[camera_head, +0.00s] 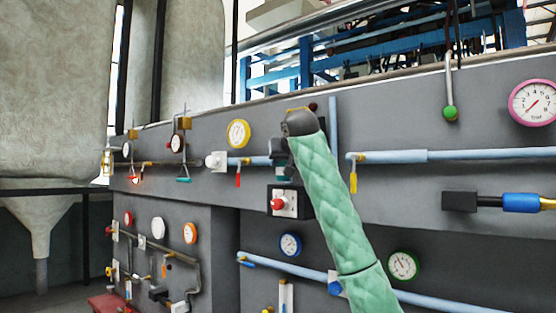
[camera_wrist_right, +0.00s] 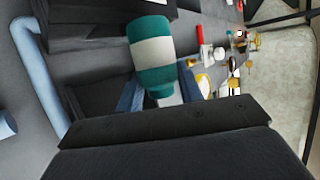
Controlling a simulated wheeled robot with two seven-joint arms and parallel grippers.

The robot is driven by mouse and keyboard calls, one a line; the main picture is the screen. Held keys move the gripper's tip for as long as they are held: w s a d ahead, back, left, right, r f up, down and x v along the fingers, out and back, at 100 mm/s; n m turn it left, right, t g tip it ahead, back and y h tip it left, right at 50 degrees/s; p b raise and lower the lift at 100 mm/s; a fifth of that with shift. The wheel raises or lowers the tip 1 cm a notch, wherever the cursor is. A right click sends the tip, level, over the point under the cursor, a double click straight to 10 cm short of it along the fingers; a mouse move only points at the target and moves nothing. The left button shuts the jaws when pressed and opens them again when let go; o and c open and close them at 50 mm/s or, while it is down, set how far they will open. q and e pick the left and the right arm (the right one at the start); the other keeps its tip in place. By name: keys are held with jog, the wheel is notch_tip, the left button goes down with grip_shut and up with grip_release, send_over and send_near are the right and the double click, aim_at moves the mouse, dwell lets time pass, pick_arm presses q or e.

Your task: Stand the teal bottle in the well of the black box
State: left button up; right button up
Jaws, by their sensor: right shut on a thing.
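The teal bottle (camera_wrist_right: 153,55) has a white band and fills the upper middle of the right wrist view. My right gripper (camera_wrist_right: 162,95) is shut on its narrow end. In the head view only a small teal part of the bottle (camera_head: 283,172) shows below the dark gripper, just above the black box (camera_head: 274,192). The black box, with a red knob on a white plate, sits on the grey wall. In the wrist view a dark box shape (camera_wrist_right: 90,22) lies beside the bottle's far end. The well is hidden, so I cannot tell whether the bottle enters it. My left gripper is out of view.
The grey wall carries gauges, such as a yellow one (camera_head: 238,133), and valves. A light blue pipe (camera_head: 450,155) runs right of my arm and another (camera_head: 300,271) runs below. A lever with a green knob (camera_head: 450,112) hangs at upper right.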

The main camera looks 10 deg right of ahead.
jog(key=shift+w+d+f, duration=0.65)
jog(key=shift+w+d, duration=0.05)
jog(key=shift+d, duration=0.2)
jog(key=shift+w+d+f, duration=0.6)
jog(key=shift+w+d, duration=0.05)
jog(key=shift+d, duration=0.2)
jog(key=shift+w+d+f, duration=0.65)
jog(key=shift+w+d, duration=0.05)
jog(key=shift+d, duration=0.2)
jog(key=o, duration=1.1)
jog(key=shift+s+b, duration=0.1)
jog(key=shift+b, duration=0.25)
